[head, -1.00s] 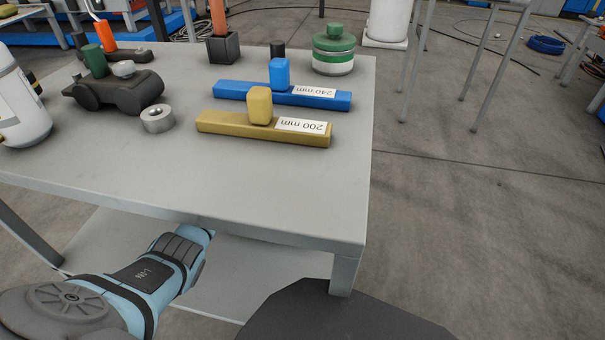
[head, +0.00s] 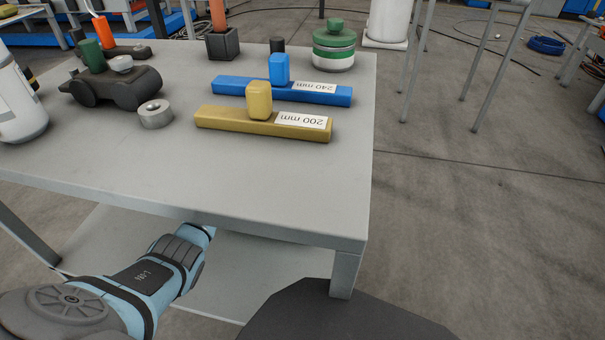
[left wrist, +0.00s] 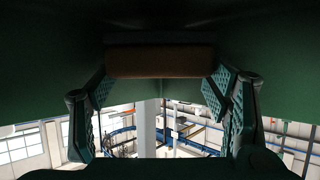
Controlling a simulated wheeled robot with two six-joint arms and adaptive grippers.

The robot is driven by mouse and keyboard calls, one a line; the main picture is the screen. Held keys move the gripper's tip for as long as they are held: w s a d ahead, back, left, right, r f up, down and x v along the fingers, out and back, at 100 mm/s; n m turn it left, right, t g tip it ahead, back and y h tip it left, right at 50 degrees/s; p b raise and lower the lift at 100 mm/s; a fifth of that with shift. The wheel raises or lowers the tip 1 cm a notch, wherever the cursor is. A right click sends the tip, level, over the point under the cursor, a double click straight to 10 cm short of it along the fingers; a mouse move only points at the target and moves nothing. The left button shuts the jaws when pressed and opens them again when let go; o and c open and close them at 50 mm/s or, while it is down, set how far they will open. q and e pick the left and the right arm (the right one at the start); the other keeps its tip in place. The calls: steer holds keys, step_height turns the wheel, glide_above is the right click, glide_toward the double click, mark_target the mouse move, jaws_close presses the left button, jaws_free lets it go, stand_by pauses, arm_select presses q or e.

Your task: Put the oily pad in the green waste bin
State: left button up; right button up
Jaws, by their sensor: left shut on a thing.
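My left gripper (left wrist: 160,84) shows in the left wrist view, its two fingers closed on the sides of a dark brown block-like thing (left wrist: 158,62), which appears to be the oily pad. Dark green walls (left wrist: 40,85) spread above and to both sides of the fingers; they may be the green waste bin, but its full shape does not show. In the head view my left arm reaches below the table's front edge, and its gripper is hidden. No green waste bin can be made out there. My right gripper is in neither view.
The grey table (head: 230,185) holds a yellow bar (head: 225,121), a blue bar (head: 240,90), a metal ring (head: 155,115), a dark cast part (head: 112,88), a white bottle (head: 18,105) and a green-and-white can (head: 334,48). Open floor (head: 480,210) lies to the right.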

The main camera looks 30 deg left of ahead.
arm_select(q)
steer(key=shift+f, duration=0.15)
steer(key=o, duration=1)
steer(key=shift+o, duration=0.2)
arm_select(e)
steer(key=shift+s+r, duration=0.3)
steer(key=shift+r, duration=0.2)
arm_select(q)
steer(key=shift+s+a+r+p, duration=0.15)
steer(key=shift+r+p, duration=0.35)
steer(key=shift+p, duration=0.1)
steer(key=shift+s+a+r+p, duration=0.1)
steer(key=shift+s+r+p, duration=0.05)
steer(key=shift+r+p, duration=0.35)
steer(key=p+v, duration=0.2)
steer(key=v, duration=0.4)
steer(key=shift+s+p, duration=0.3)
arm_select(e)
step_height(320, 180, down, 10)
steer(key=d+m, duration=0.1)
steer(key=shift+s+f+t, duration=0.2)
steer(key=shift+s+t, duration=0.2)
arm_select(q)
steer(key=shift+a, duration=0.15)
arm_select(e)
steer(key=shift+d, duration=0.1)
